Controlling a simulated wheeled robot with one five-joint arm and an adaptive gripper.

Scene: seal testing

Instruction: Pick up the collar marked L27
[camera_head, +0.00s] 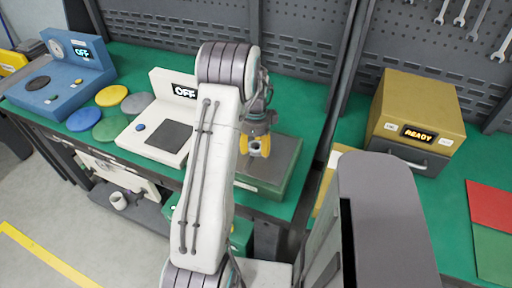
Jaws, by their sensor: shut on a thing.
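My gripper (255,146) is in the middle of the head view, with its yellow fingertips pointing down. It is shut on a small pale collar (256,148), which is mostly hidden between the fingertips. No marking can be read on the collar, so I cannot tell whether it is L27. The gripper is over a green box with a grey top (282,154). I cannot tell the height of the gap. My white arm hides part of the bench and the left side of this box.
A white device (160,143) and a blue device (62,85), both showing OFF, stand left with several coloured discs (111,96) between them. A yellow oven-like box (414,116) showing READY stands right. A white cup (117,200) sits on the lower shelf. Tools hang on the pegboard.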

